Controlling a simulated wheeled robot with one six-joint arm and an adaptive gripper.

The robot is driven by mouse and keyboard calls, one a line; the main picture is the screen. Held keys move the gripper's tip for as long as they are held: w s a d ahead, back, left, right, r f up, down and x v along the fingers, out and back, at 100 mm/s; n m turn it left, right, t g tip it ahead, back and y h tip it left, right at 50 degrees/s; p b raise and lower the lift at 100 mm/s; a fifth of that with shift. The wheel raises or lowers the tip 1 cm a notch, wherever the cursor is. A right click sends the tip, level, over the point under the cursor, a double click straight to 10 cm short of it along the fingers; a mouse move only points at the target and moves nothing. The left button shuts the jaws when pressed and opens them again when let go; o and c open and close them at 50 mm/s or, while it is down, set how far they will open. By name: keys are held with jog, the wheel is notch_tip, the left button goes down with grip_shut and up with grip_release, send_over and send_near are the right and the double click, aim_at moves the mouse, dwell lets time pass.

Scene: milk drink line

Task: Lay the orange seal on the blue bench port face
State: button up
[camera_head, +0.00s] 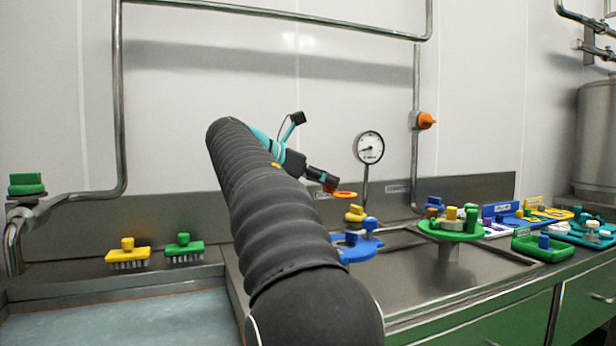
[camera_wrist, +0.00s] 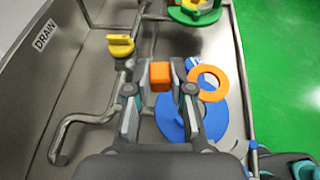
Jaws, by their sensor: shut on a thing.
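My gripper (camera_head: 327,183) is shut on the orange block-shaped grip of the orange seal. The seal's flat ring (camera_head: 345,194) sticks out to the right of the fingers, in the air. In the wrist view the fingertips (camera_wrist: 160,86) press on both sides of the block, and the ring (camera_wrist: 209,83) lies to their right. The blue bench port (camera_head: 360,250) is a round blue disc low on the steel bench, below the seal. In the wrist view its face (camera_wrist: 172,118) shows behind and below the ring, partly hidden by my right finger and the ring.
A yellow valve handle (camera_wrist: 120,45) on a pipe stands close by. A green round stand (camera_head: 450,232) with coloured pieces is to the right, with blue, yellow and green trays beyond. A gauge (camera_head: 369,147) rises behind. Two brushes (camera_head: 128,254) lie at left.

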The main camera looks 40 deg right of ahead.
jog(key=shift+d+f, duration=0.15)
jog(key=shift+f, duration=1.7)
jog(key=shift+f+b, duration=1.35)
jog(key=shift+f, duration=1.2)
jog(key=shift+f, duration=0.55)
jog(key=o, duration=0.9)
jog(key=v, duration=1.2)
